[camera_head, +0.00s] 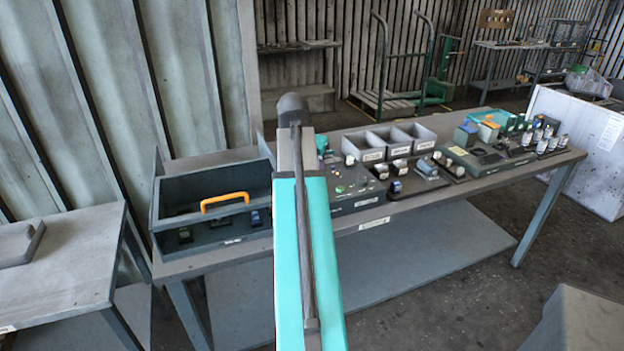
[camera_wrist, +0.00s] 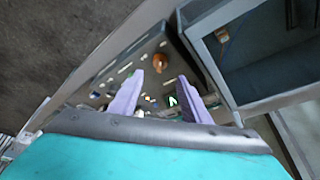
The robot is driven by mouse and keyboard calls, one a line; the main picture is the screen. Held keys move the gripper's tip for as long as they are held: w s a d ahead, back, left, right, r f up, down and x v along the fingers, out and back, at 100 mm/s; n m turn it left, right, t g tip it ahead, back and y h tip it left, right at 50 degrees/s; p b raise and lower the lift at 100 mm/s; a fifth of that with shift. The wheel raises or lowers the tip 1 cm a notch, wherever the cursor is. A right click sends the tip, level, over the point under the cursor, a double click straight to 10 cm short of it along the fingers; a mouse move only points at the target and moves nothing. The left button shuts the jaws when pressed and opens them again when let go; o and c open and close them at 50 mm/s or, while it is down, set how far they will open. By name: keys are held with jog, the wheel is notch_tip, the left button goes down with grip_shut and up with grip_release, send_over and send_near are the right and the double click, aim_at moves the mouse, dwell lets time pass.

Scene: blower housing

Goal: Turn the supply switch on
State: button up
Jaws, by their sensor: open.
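A dark control panel (camera_head: 352,203) with several small knobs, buttons and lights lies on the workbench, just right of my arm, which hides its left part. The same panel shows in the wrist view (camera_wrist: 126,58), with an orange-brown round knob (camera_wrist: 160,62) and a green-marked part (camera_wrist: 173,101). I cannot tell which control is the supply switch or how it is set. My gripper (camera_wrist: 161,88) is open and empty, its two pale fingers spread over the panel; their distance from it is unclear. In the head view my arm hides the gripper.
A dark open-front box (camera_head: 170,200) with an orange handle (camera_head: 224,200) stands left of the panel; the wrist view shows a similar dark box wall (camera_wrist: 222,85) close right of the fingers. Grey bins (camera_head: 373,155) stand behind the panel. Several small devices (camera_head: 428,170) sit to its right.

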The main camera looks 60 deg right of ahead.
jog(key=shift+b+v, duration=0.4)
jog(key=shift+v, duration=2.45)
